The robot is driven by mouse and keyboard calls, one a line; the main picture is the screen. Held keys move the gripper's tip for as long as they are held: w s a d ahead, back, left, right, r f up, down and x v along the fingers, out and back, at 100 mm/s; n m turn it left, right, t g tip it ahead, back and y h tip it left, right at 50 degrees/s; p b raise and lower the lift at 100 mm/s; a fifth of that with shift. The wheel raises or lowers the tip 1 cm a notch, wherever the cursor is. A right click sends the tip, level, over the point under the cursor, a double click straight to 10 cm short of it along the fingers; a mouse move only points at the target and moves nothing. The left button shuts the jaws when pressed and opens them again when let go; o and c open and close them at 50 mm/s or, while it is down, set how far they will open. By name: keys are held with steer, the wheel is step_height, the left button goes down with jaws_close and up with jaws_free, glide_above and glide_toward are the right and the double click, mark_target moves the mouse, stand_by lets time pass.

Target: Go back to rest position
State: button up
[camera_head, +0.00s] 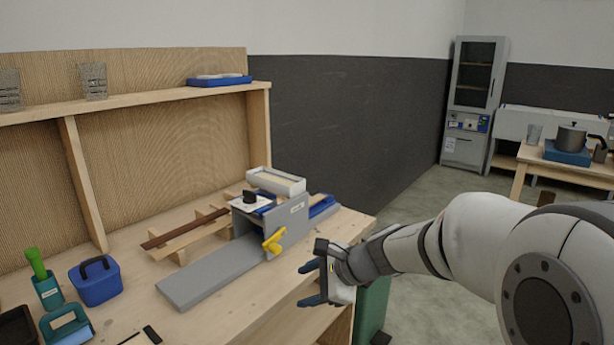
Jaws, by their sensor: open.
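My gripper (309,283) is at the front right edge of the wooden workbench (240,318), with its two dark blue fingers apart and nothing between them. My white arm reaches in from the right side of the picture. The gripper is just to the right of and below a grey machine (292,222) with a yellow handle (273,241) on the bench. I cannot tell whether the fingers touch the bench edge.
A green object (373,310) stands below the gripper. Open floor (425,214) lies behind my arm, before a grey cabinet (474,100) and table.

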steer(key=s+d+r+n+g+h+p, duration=0.1)
steer(key=s+d+r+n+h+p, duration=0.1)
steer(key=s+d+n+h, duration=0.2)
steer(key=s+d+r+n+g+h+p, duration=0.1)
steer(key=s+d+n+h+p, duration=0.2)
steer(key=s+d+n, duration=0.8)
steer(key=s+h, duration=0.1)
steer(key=s, duration=0.3)
steer(key=shift+s+d+r+n+h, duration=0.2)
steer(key=shift+r+n+h, duration=0.1)
steer(key=shift+r+n, duration=0.1)
